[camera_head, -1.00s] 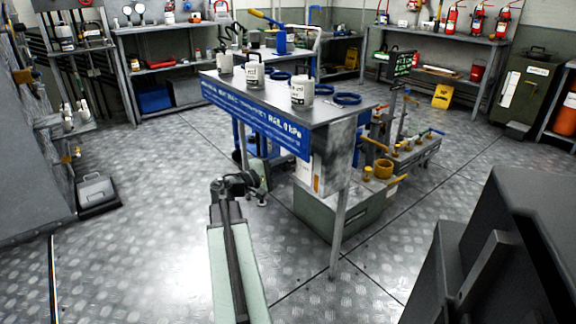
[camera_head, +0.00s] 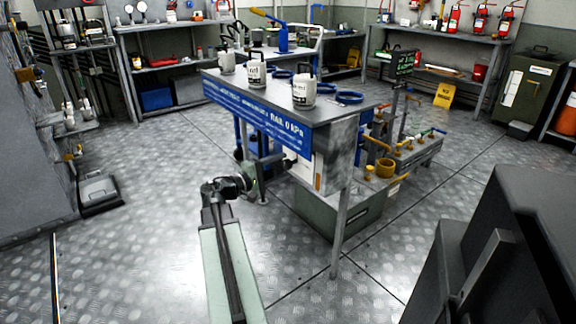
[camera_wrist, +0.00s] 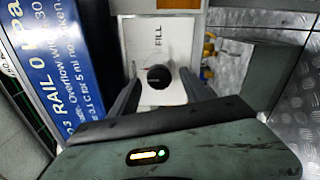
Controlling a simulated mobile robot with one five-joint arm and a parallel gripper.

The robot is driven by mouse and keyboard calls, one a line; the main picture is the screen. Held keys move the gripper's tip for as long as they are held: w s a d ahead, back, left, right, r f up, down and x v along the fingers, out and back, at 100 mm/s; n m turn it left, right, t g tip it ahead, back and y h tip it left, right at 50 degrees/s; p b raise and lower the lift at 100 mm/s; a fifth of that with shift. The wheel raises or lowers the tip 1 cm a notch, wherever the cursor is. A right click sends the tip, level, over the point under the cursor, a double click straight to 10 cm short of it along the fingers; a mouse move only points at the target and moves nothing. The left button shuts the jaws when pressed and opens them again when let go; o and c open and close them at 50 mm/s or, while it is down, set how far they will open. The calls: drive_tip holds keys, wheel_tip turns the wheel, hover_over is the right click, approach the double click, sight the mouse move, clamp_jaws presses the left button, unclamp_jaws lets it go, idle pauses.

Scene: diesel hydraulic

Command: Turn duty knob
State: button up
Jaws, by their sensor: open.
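A round black knob (camera_wrist: 159,77) sits on a white panel (camera_wrist: 160,35) marked FILL in the wrist view. My gripper (camera_wrist: 160,82) is open, with one dark finger on each side of the knob. Gaps show between the fingers and the knob, so they look apart from it. In the head view my gripper (camera_head: 272,172) is beside the white panel (camera_head: 306,170) under the bench top. The knob's pointer and setting are too small to read.
A blue sign (camera_head: 255,120) reading RAIL 0 kPa runs along the bench edge above the gripper. White canisters (camera_head: 303,90) and blue rings stand on the bench top (camera_head: 325,107). A bench leg (camera_head: 340,235) stands to the right.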

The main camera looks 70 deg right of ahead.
drive_tip(key=v, duration=0.4)
drive_tip(key=shift+w+a, duration=0.1)
drive_tip(key=shift+a, duration=0.1)
